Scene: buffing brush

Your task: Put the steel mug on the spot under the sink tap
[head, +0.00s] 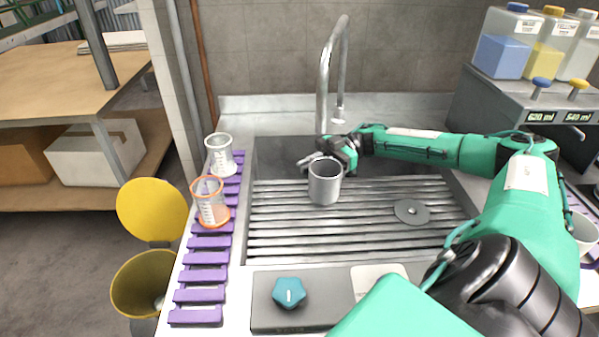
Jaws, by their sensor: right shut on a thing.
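The steel mug (325,184) is a grey metal cup, upright over the ribbed rack of the sink, left of its middle. My right gripper (335,160) is shut on it at its back right side, partly hidden behind the mug. I cannot tell whether the mug's base touches the rack. The curved steel sink tap (325,75) rises behind the mug at the back of the sink. A round grey disc (411,211) lies on the rack to the right of the mug; it may be the drain or the spot. My left gripper is not in view.
A clear beaker (221,155) and an orange-rimmed beaker (210,202) stand on the purple rack (205,270) at left. A teal knob (289,292) sits on the front panel. Bottle dispensers (508,50) stand at back right. A yellow pedal bin (150,280) is at lower left.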

